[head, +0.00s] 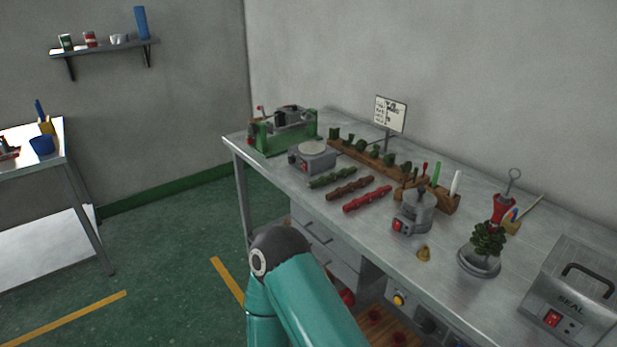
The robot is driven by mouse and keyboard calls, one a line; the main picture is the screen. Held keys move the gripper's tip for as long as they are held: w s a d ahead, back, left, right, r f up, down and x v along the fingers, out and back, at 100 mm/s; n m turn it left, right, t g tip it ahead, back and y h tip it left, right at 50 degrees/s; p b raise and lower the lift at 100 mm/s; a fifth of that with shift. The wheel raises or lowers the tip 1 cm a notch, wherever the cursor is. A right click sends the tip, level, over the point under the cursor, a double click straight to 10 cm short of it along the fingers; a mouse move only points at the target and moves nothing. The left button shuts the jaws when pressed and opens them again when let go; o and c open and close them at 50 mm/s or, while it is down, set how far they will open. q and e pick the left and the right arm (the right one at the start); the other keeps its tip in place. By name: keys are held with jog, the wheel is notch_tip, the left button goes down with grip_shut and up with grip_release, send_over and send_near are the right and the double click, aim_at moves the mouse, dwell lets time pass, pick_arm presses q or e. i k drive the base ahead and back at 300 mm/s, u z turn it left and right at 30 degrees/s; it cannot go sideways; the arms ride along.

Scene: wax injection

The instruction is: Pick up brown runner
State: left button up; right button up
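The brown runner (350,188) lies on the metal workbench (281,197), a thin bumpy stick. It lies between a dark green runner (332,177) on its left and a red runner (368,198) on its right. The three are roughly parallel and apart from each other. One of my teal arms shows at the bottom centre, in front of the bench and below the runners. Neither of my grippers is in the picture.
A round grey device (313,157) stands left of the runners and a grey pot (412,212) stands right. Behind them is a wooden rack (365,158) with green pieces. A green-framed machine (285,131) stands at the far left end. The front strip of the bench is bare.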

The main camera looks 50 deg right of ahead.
aim_at(350, 188)
jog(key=z, duration=0.3)
jog(key=i, duration=1.2)
jog(key=z, duration=1.1)
jog(key=i, duration=0.45)
jog(key=z, duration=0.3)
jog(key=k, duration=0.9)
jog(key=z, duration=0.2)
jog(key=i, duration=0.9)
jog(key=u, duration=0.1)
